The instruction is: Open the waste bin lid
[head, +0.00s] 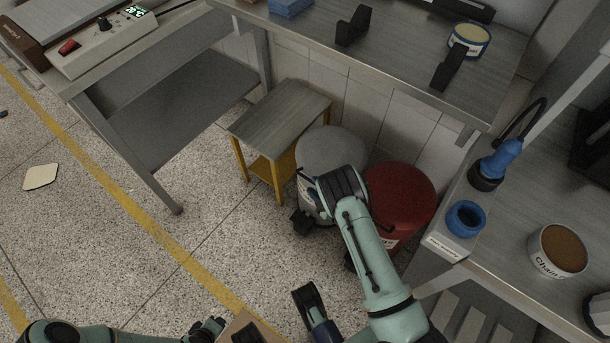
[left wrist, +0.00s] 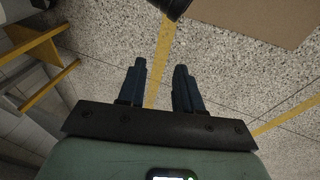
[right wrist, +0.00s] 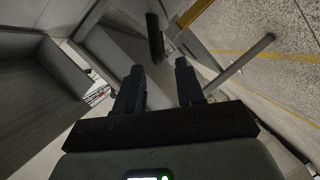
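Two round bins stand side by side under the workbench: a grey bin (head: 330,147) and a red bin (head: 410,195). Both lids look shut in the head view. My right arm reaches across the front of the bins, and its wrist covers part of both. My right gripper (head: 303,222) is low beside the front left of the grey bin; I cannot tell whether it touches it. In the right wrist view its fingers (right wrist: 161,88) are apart with nothing between them. My left gripper (head: 208,328) is at the bottom edge; its fingers (left wrist: 159,85) are apart and empty over the floor.
A small yellow-legged stool (head: 282,110) stands left of the grey bin. The workbench (head: 400,55) overhangs behind, and a side table (head: 520,220) stands right. A brown cardboard piece (left wrist: 250,20) is near my left gripper. The speckled floor on the left is mostly clear.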

